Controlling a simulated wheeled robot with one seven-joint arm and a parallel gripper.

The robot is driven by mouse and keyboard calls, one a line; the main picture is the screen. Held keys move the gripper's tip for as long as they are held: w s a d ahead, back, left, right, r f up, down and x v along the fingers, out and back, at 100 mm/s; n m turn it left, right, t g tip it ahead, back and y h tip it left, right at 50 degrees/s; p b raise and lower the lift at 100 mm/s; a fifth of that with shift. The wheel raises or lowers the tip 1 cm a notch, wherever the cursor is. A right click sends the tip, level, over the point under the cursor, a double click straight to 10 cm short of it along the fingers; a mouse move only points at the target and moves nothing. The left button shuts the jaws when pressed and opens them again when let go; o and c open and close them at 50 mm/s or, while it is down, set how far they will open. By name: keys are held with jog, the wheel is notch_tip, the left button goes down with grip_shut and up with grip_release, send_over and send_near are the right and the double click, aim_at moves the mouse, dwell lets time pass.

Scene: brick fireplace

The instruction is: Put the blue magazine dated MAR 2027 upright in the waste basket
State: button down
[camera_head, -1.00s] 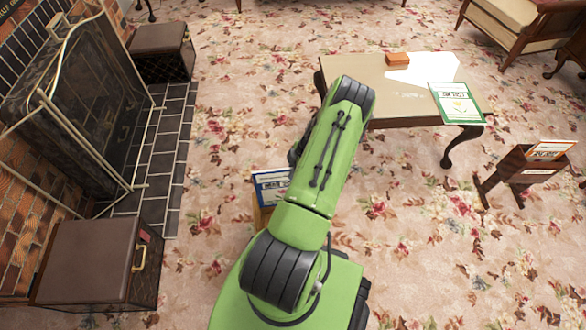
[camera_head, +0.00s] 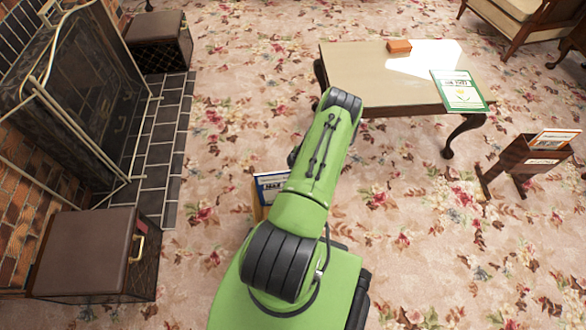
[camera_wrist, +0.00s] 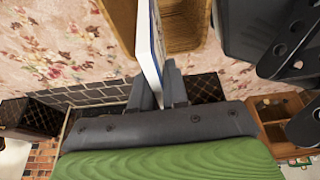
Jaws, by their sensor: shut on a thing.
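The blue-and-white magazine (camera_head: 270,186) shows beside my arm in the head view, partly hidden by it; its date is too small to read. In the wrist view the magazine (camera_wrist: 151,40) is edge-on between the fingers of my gripper (camera_wrist: 157,88), which is shut on it. The wooden waste basket (camera_wrist: 198,30) is below it in that view, and the magazine overlaps its opening. I cannot tell whether the magazine touches the basket's bottom. In the head view only a sliver of the basket (camera_head: 257,203) shows; my arm hides the rest and my gripper.
A table (camera_head: 365,75) at the back holds a green-bordered magazine (camera_head: 460,91) and an orange box (camera_head: 399,46). A dark wooden rack (camera_head: 522,165) with a magazine stands right. Brown boxes (camera_head: 88,252) flank the fireplace screen (camera_head: 85,90) at left. The patterned carpet between is mostly clear.

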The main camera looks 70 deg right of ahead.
jog(key=shift+f, duration=0.45)
jog(key=c, duration=1.1)
grip_release()
jog(key=shift+o, duration=0.2)
jog(key=p+v, duration=0.4)
jog(key=v, duration=1.1)
jog(key=shift+r+p, duration=0.35)
jog(key=shift+r, duration=0.05)
jog(key=shift+s, duration=0.1)
